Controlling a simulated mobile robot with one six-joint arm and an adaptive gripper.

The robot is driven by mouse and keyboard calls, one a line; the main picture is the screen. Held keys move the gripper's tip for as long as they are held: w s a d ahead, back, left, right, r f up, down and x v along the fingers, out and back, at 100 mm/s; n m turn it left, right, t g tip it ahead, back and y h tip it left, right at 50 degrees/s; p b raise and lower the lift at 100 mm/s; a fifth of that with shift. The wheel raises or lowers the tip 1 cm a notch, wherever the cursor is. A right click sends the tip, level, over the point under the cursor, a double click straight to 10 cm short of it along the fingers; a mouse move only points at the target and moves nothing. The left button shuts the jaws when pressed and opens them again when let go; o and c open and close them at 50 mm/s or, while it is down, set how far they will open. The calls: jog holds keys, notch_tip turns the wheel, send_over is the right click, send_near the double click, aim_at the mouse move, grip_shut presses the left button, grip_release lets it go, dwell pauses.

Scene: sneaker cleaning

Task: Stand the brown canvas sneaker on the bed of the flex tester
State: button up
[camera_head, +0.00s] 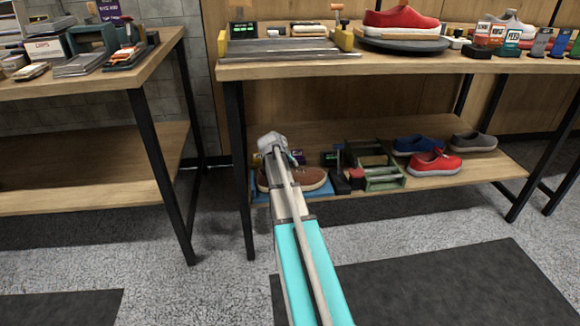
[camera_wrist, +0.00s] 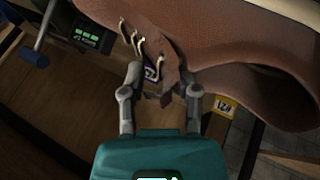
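The brown canvas sneaker (camera_head: 308,178) is on the lower shelf, level or nearly so, over a blue bed (camera_head: 320,192) of what looks like the flex tester. My arm crosses in front of its middle, so whether its sole touches the bed is not clear. In the wrist view the brown sneaker (camera_wrist: 240,45) fills the top and right, close to the camera. My gripper (camera_wrist: 163,85) has its two fingers apart, on either side of the sneaker's brown flap with metal eyelets. Whether they press on it is unclear. In the head view my gripper is mostly hidden.
A green metal frame (camera_head: 378,172) stands right of the sneaker, with a small dark display (camera_head: 330,158) behind. Blue (camera_head: 418,145), red (camera_head: 434,164) and grey (camera_head: 473,142) shoes sit farther right. The tabletop (camera_head: 400,65) overhangs the shelf, and a table leg (camera_head: 240,170) stands left.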

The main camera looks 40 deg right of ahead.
jog(key=shift+o, duration=1.1)
jog(key=shift+r, duration=0.15)
jog(key=p+v, duration=1)
jog(key=v, duration=0.2)
